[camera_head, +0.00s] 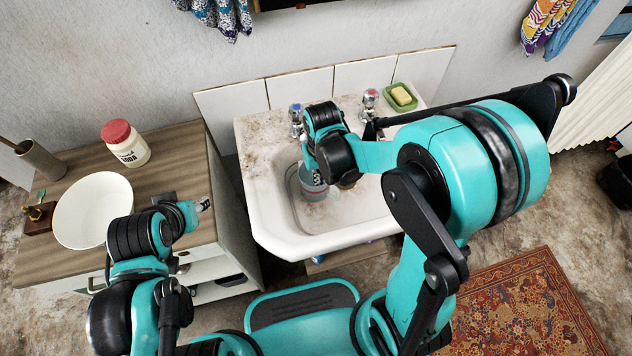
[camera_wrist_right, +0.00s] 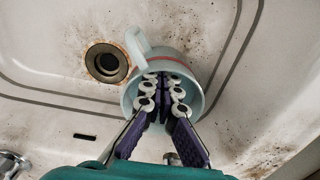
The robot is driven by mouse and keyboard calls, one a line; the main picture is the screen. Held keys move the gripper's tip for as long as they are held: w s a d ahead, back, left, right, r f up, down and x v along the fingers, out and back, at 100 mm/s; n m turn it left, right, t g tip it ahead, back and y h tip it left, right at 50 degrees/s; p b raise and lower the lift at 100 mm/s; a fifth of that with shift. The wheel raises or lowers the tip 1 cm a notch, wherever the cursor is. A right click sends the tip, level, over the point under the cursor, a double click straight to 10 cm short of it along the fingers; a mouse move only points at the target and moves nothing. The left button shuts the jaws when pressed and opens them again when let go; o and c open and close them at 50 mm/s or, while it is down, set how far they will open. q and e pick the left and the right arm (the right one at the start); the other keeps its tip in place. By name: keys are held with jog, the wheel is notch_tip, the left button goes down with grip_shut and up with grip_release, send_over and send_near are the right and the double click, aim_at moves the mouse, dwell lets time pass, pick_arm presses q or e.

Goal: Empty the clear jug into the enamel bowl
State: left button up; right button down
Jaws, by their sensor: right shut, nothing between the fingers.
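The clear jug (camera_wrist_right: 181,57) stands in the sink basin beside the drain, pale and translucent with a red line; its handle points up-left in the right wrist view. In the head view the jug (camera_head: 314,191) is partly hidden by my right arm. My right gripper (camera_wrist_right: 162,82) is shut and empty, its fingertips over or inside the jug's mouth; I cannot tell how deep. The white enamel bowl (camera_head: 82,211) stands on the wooden cabinet at left, partly behind my left arm. My left gripper (camera_head: 204,204) is near the cabinet's right edge, its fingers too small to read.
The stone sink (camera_head: 262,150) has two taps, one (camera_head: 370,98) at its back right. A green soap dish (camera_head: 400,97) sits on the back right corner. On the cabinet (camera_head: 180,165) are a red-lidded jar (camera_head: 126,146) and a cylindrical holder (camera_head: 41,160).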

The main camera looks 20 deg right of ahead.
jog(key=shift+s, duration=0.3)
jog(key=shift+s, duration=0.35)
pick_arm(q)
jog(key=shift+r, duration=0.2)
pick_arm(e)
jog(key=shift+s, duration=2.45)
pick_arm(q)
jog(key=shift+r+p, duration=0.1)
jog(key=shift+p, duration=0.2)
pick_arm(e)
jog(key=shift+r, duration=0.1)
pick_arm(q)
notch_tip(320, 180, up, 8)
jog(key=p, duration=0.8)
pick_arm(e)
notch_tip(320, 180, up, 10)
jog(key=shift+w, duration=0.3)
pick_arm(q)
jog(key=shift+r, duration=0.1)
